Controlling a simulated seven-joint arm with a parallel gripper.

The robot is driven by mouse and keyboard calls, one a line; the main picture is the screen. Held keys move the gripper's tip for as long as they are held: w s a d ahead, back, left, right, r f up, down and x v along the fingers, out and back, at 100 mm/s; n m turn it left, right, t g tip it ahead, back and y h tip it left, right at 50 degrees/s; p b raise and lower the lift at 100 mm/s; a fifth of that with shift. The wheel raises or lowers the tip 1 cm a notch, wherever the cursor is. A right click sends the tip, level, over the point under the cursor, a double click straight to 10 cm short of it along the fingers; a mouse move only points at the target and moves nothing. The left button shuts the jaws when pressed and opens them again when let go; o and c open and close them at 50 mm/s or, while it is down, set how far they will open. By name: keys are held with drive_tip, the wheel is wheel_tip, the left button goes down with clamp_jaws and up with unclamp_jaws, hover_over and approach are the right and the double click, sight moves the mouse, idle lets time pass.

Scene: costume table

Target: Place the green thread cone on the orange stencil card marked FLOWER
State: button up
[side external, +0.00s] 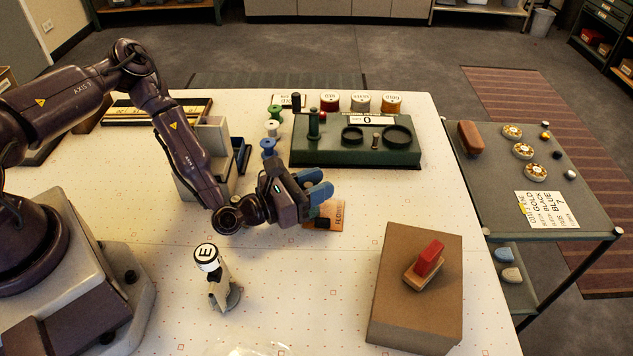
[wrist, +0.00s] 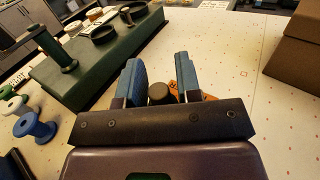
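The orange stencil card (side external: 339,212) lies flat on the table, with part of its lettering visible; it also shows between and beyond my fingers in the wrist view (wrist: 186,78). My gripper (side external: 318,184) is over the card's left part, its blue fingers apart. A small dark round-topped thing shows between the fingers in the wrist view (wrist: 160,93); a dark block (side external: 322,223) shows at the card. A green spool (side external: 275,112) stands at the back, and a dark green upright (side external: 314,124) stands on the green box. I cannot tell which is the green thread cone.
White (side external: 272,128) and blue (side external: 268,148) spools stand left of the green box (side external: 350,155). A brown box (side external: 395,300) carries a red-handled block (side external: 430,258) at right. Table between is clear.

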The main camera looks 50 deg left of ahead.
drive_tip(key=o, duration=0.3)
drive_tip(key=shift+o, duration=0.2)
drive_tip(key=shift+r, duration=0.1)
